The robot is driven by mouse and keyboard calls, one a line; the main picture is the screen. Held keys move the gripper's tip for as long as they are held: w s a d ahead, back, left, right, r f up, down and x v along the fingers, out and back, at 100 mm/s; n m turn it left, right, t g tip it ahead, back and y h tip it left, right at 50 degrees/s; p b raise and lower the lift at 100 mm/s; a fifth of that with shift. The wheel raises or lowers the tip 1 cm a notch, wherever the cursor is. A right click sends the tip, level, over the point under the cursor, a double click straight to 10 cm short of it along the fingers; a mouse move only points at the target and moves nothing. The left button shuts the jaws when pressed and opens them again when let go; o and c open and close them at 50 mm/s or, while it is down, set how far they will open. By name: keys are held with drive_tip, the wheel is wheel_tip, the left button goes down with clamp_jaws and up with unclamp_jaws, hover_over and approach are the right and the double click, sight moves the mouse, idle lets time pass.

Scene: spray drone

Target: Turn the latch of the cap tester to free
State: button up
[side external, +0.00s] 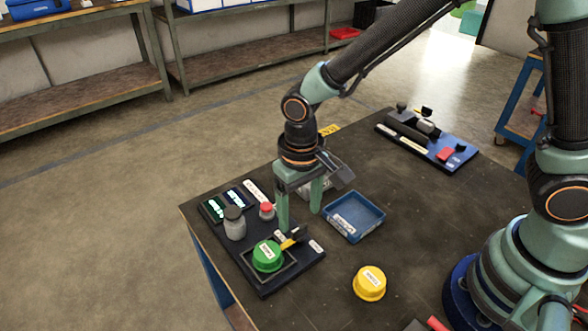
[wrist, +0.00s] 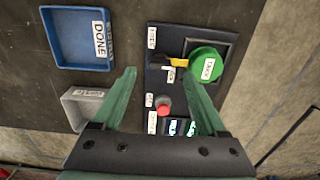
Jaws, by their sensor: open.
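The cap tester is a dark board (side external: 277,285) near the table's left corner. A green cap (side external: 267,250) sits in its square nest; it also shows in the wrist view (wrist: 207,66). The latch (side external: 289,243), a yellow and black lever, lies beside the cap; its yellow part shows in the wrist view (wrist: 177,62), reaching to the cap's edge. My gripper (side external: 299,221) is open and empty, fingers pointing down above the board's edge. In the wrist view the fingertips (wrist: 159,79) are widely apart, with the latch beyond them and apart from them.
The board also carries a red button (side external: 267,210), a grey dark-topped cylinder (side external: 235,228) and lit displays (side external: 213,209). A blue tray (side external: 350,233) and a grey tray (wrist: 85,93) stand beside it. A yellow cap (side external: 369,284) lies in front. A blue board (side external: 455,160) stands farther back.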

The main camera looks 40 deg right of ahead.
sight(299, 228)
drive_tip(key=shift+f, duration=2.15)
clamp_jaws()
